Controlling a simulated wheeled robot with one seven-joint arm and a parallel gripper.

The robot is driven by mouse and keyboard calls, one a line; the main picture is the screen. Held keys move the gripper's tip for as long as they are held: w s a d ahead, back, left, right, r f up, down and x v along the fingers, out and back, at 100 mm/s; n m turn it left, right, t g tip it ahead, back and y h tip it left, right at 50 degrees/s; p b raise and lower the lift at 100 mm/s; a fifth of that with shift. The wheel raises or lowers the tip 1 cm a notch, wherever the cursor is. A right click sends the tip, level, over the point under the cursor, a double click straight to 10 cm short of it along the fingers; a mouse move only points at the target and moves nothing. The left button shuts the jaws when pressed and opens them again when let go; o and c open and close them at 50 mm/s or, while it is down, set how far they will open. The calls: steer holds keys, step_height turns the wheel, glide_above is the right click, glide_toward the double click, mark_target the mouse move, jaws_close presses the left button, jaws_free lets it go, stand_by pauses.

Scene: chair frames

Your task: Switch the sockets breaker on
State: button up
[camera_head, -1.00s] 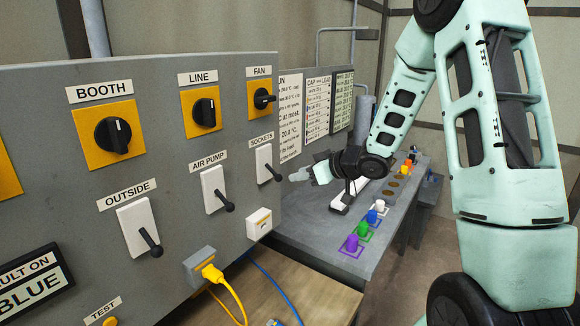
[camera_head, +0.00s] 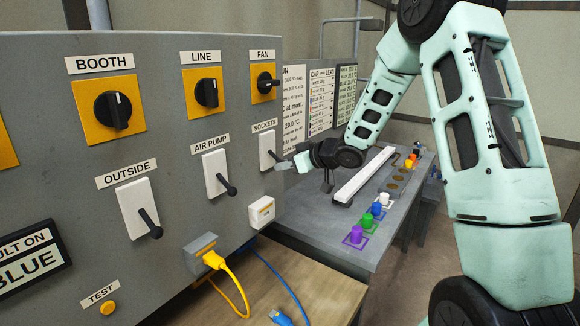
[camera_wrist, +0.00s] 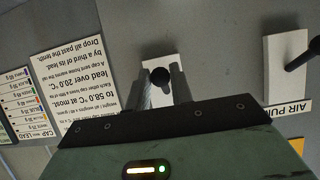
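The sockets breaker (camera_head: 266,144) is a white plate with a black lever on the grey panel, under the SOCKETS label. Its lever points down and outward. My gripper (camera_head: 287,164) is at this lever, coming from the right. In the wrist view the breaker's white plate (camera_wrist: 155,66) and the round black lever end (camera_wrist: 160,77) show between the two fingers of my gripper (camera_wrist: 162,84). The fingers stand apart, one on each side of the lever end, with narrow gaps seeming to remain. Whether either finger touches it I cannot tell.
The air pump breaker (camera_head: 214,174) and outside breaker (camera_head: 137,210) are to the left, levers down. The fan switch (camera_head: 264,84) is above. A white socket box (camera_head: 261,211) is below. A grey bench (camera_head: 330,237) with coloured pegs stands behind and right.

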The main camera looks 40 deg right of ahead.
steer(key=shift+r, duration=0.15)
steer(key=shift+s+d+r+p, duration=0.15)
steer(key=shift+s+r+p, duration=0.15)
steer(key=shift+r+p, duration=0.5)
steer(key=shift+s+r+p, duration=0.1)
steer(key=shift+r+p, duration=0.65)
steer(key=shift+p, duration=0.2)
steer(key=shift+r+p, duration=0.8)
steer(key=shift+r, duration=0.15)
